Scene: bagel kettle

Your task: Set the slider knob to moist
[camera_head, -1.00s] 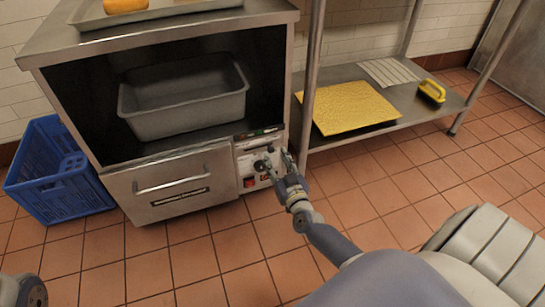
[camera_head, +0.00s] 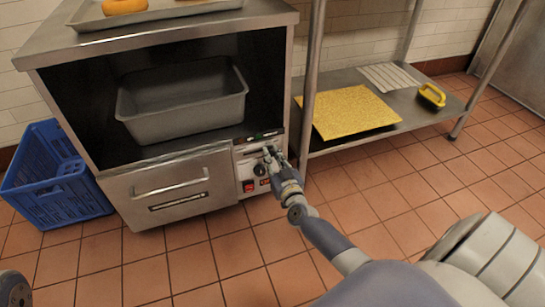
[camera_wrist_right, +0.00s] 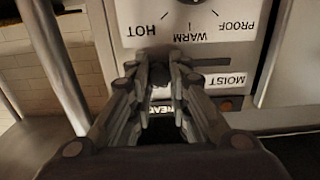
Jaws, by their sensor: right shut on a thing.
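The control panel (camera_head: 250,166) is on the oven's front, right of the drawer. My right gripper (camera_head: 270,152) reaches its upper part. In the right wrist view the panel appears upside down. There my right gripper (camera_wrist_right: 160,70) is shut on the slider knob, which its fingers mostly hide. A dark slider slot (camera_wrist_right: 212,62) runs from the fingers toward the right of the picture. The MOIST label (camera_wrist_right: 226,80) is beside the slot, right of the fingers. Another label is partly covered between the fingers. My left gripper is not in view.
A round dial (camera_head: 260,170) and a red switch (camera_head: 248,186) are close below the gripper. A grey pan (camera_head: 185,118) sits in the open oven. A blue crate (camera_head: 62,198) stands left. A steel shelf (camera_head: 340,145) is close on the right. The floor in front is clear.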

